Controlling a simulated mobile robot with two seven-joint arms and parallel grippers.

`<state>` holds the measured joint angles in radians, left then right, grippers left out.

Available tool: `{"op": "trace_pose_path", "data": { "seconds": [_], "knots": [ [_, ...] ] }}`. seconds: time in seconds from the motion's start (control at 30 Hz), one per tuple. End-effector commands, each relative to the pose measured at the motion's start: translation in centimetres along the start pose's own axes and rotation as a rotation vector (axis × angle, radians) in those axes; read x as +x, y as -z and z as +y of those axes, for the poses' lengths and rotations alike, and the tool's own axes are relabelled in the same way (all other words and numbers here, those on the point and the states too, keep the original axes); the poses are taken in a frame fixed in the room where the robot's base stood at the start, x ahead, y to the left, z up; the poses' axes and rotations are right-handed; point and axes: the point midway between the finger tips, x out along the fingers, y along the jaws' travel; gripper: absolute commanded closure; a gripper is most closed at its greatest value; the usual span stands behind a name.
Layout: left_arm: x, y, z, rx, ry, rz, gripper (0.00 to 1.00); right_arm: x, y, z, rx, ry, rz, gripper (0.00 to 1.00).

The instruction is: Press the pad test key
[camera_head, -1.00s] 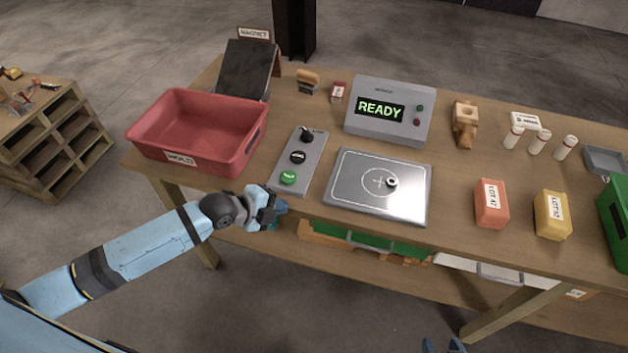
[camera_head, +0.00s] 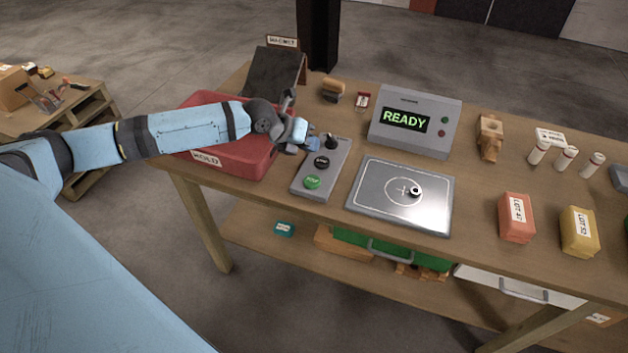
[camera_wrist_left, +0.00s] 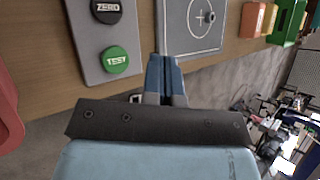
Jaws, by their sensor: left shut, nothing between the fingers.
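The green TEST key (camera_head: 312,182) sits at the near end of a grey control panel (camera_head: 300,191), below a black ZERO key (camera_head: 321,162) and a black knob (camera_head: 331,143). In the left wrist view, the TEST key (camera_wrist_left: 116,60) shows to the left of the fingers, with the ZERO key (camera_wrist_left: 106,11) above it. My left gripper (camera_head: 312,143) is shut and empty, near the panel's far left side by the knob, apart from the TEST key in the head view. The steel pad (camera_head: 385,212) lies right of the panel with a small ring (camera_head: 415,191) on it. My right gripper is out of view.
A red HOLD bin (camera_head: 232,164) stands left of the panel, partly behind my left arm. A grey display box (camera_head: 442,138) reading READY stands behind the pad. Red (camera_head: 516,218) and yellow (camera_head: 578,232) lot blocks stand at the right.

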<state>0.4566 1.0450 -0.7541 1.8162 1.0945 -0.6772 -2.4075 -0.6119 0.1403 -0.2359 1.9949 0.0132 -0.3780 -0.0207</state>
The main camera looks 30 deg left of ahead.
Motion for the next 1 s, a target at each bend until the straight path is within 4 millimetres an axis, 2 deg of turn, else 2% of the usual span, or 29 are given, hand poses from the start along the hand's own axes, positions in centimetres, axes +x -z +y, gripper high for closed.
{"op": "trace_pose_path", "data": {
  "seconds": [0.27,0.8,1.0],
  "knots": [
    [1.0,0.7,0.7,-0.001,0.000,0.000,1.00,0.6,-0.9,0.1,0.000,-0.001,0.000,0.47],
    [5.8,4.2,4.2,-0.001,0.000,0.000,1.00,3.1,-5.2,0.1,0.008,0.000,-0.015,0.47],
    [6.2,4.5,4.5,-0.001,0.000,-0.001,1.00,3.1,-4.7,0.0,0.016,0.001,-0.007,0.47]
  ]
}}
